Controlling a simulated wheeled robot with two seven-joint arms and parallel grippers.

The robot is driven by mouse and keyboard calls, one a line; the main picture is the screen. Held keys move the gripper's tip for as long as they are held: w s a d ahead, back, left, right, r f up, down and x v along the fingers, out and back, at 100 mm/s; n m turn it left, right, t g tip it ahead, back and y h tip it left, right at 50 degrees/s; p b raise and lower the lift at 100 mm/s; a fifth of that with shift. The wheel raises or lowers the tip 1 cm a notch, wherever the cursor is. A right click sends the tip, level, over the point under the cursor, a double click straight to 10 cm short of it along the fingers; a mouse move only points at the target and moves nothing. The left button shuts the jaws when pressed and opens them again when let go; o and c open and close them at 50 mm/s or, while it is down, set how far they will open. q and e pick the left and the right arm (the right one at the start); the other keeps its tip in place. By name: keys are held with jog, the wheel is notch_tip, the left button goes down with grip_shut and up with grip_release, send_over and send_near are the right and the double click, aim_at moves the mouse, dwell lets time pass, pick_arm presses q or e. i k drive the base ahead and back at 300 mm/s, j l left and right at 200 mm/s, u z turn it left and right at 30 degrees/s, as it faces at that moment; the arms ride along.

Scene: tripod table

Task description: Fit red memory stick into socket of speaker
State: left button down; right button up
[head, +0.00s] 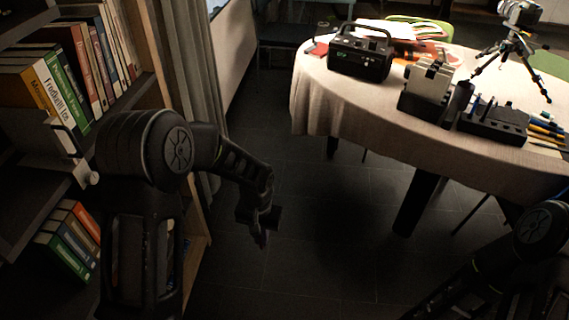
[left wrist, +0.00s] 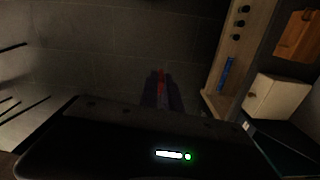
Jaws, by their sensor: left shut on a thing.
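My left gripper (head: 262,228) hangs over the dark floor, well to the left of and below the table top. In the left wrist view its two dark fingers (left wrist: 162,94) are closed on a thin red piece, the red memory stick (left wrist: 162,82); only a narrow strip of it shows. The speaker appears to be the black box with a carrying handle (head: 360,57), upright near the left edge of the table. Its socket cannot be made out. My right arm enters at the lower right of the head view, but its gripper does not show.
The round table (head: 330,101) has a pale cloth. It also bears a beige-and-black device (head: 428,86), a dark case (head: 494,122), a small tripod (head: 507,50), papers and pens. A bookshelf (head: 145,95) stands close on the left. Open floor lies between shelf and table.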

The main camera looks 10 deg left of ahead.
aim_at(372, 55)
jog(key=i+z, duration=0.15)
jog(key=z, duration=0.35)
jog(key=i+j+z, duration=0.1)
jog(key=z, duration=0.4)
jog(key=i+j+z, duration=0.25)
jog(key=j, duration=0.4)
jog(key=i+j+z, duration=0.1)
jog(key=i+j, duration=0.2)
jog(key=i+j+z, duration=0.15)
jog(key=j, duration=0.3)
jog(key=i+j+z, duration=0.1)
jog(key=j, duration=0.25)
